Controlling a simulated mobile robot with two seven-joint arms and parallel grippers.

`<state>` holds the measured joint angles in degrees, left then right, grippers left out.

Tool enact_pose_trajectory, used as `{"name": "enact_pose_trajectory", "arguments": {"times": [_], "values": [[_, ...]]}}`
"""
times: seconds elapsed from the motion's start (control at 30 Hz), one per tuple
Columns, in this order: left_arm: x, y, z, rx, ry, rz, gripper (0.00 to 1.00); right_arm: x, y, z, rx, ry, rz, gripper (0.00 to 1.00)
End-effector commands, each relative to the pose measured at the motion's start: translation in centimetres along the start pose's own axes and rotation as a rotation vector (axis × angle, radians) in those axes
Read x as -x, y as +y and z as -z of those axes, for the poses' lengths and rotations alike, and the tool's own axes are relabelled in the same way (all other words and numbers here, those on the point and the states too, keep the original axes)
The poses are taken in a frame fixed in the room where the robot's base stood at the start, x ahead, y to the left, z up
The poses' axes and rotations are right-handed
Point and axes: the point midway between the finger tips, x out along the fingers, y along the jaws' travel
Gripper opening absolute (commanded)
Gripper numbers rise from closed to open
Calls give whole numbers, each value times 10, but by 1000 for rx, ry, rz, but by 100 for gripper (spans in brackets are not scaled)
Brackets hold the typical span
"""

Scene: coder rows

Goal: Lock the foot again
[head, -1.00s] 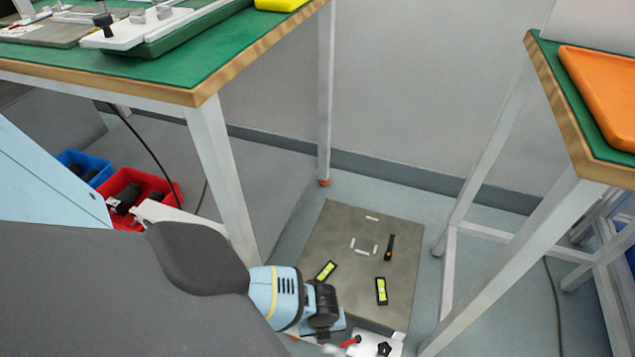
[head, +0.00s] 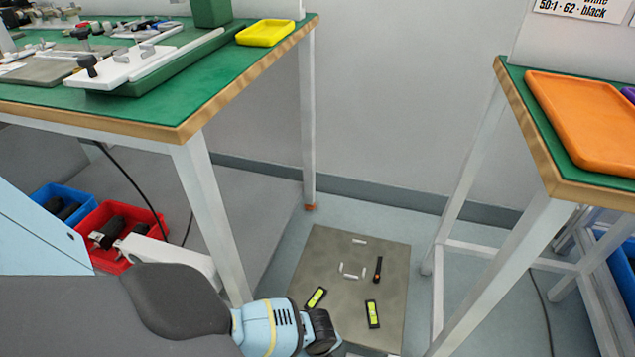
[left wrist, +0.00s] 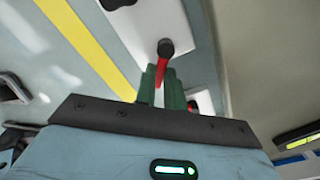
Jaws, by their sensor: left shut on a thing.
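The foot's red lever (left wrist: 162,74) with a black round knob (left wrist: 165,48) shows in the left wrist view. It stands between the green fingers of my left gripper (left wrist: 161,85), which is shut on it. A white plate (left wrist: 145,28) lies beyond the knob. A second red piece (left wrist: 192,105) shows partly, to the right of the fingers. In the head view my left wrist is at the bottom edge; its fingers and the lever are below the frame. The lever's base is hidden. My right gripper is not in view.
A grey floor plate (head: 325,257) carries two yellow-green levels (head: 372,314) and small white bars. Green-topped benches stand left (head: 150,108) and right (head: 520,90), their white legs (head: 215,220) near my arm. Red (head: 82,225) and blue (head: 62,190) bins stand under the left bench.

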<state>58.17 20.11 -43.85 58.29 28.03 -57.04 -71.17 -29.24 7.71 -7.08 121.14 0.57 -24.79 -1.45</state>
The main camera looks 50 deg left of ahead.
Motion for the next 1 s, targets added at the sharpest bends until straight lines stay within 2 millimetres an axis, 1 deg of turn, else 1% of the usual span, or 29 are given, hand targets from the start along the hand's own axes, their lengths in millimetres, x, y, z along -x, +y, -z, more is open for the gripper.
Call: {"name": "enact_pose_trajectory", "arguments": {"times": [0.17, 0.2, 0.37, 0.6, 0.7, 0.77, 1.0], "values": [[0, 0, 0, 2, 1, 1, 0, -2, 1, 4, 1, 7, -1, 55], [0, 0, 0, 2, 1, 1, 12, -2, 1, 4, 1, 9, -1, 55], [0, 0, 0, 1, 1, 1, 33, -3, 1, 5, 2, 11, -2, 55], [0, 0, 0, 0, 0, 1, 33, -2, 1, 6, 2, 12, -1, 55], [4, 0, 0, 0, 0, 1, 33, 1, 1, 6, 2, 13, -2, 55], [10, -1, 0, 0, 0, 2, 33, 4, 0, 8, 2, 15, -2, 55], [49, -1, 0, 0, 0, 4, 33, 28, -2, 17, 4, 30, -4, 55]]}}
